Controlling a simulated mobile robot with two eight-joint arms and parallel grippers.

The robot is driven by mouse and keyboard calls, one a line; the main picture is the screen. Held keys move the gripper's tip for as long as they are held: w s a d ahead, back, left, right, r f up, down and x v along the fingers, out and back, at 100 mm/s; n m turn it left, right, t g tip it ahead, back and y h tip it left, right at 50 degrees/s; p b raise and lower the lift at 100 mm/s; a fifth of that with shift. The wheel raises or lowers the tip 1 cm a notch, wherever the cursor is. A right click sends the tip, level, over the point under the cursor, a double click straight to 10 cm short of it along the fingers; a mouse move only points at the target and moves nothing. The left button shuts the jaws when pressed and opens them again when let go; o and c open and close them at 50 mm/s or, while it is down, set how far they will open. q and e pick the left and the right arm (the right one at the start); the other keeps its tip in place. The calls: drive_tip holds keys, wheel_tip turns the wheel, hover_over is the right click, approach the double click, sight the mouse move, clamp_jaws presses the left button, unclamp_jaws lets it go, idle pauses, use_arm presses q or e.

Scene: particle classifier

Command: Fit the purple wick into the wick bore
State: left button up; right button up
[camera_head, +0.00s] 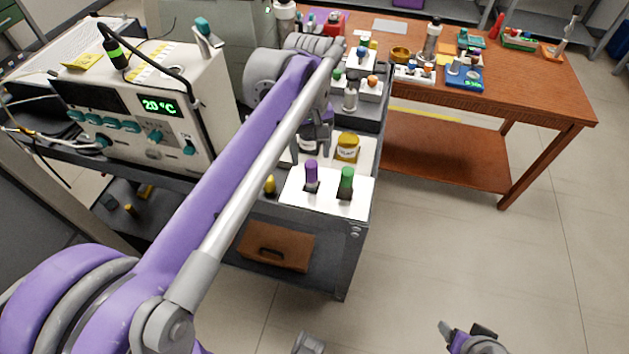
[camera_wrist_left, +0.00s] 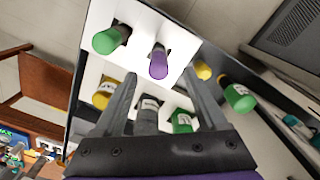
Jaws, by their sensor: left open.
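The purple wick, which I take to be the purple-topped cylinder (camera_head: 311,172), stands at a dark slot in the white plate (camera_head: 328,203) on the grey cart. It also shows in the left wrist view (camera_wrist_left: 158,62), just beyond my fingertips. My left gripper (camera_head: 314,146) is above the cart, behind the purple cylinder in the head view. In the wrist view its fingers (camera_wrist_left: 160,80) are spread with nothing gripped between them. My right gripper (camera_head: 466,332) is at the bottom edge, over the floor; its jaw state is unclear. I cannot identify the wick bore.
A green-topped cylinder (camera_head: 347,180) stands close beside the purple one. A yellow-capped jar (camera_head: 347,147) is behind them. An instrument with a 20 °C display (camera_head: 150,130) stands left. A wooden table (camera_head: 540,92) with small items is behind right. Floor to the right is clear.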

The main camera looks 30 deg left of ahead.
sight(311, 163)
use_arm(q)
drive_tip(key=f, duration=0.7)
drive_tip(key=shift+w+a+b, duration=0.1)
drive_tip(key=shift+w+b, duration=0.2)
drive_tip(key=shift+b, duration=0.05)
drive_tip(key=shift+r, duration=0.1)
clamp_jaws()
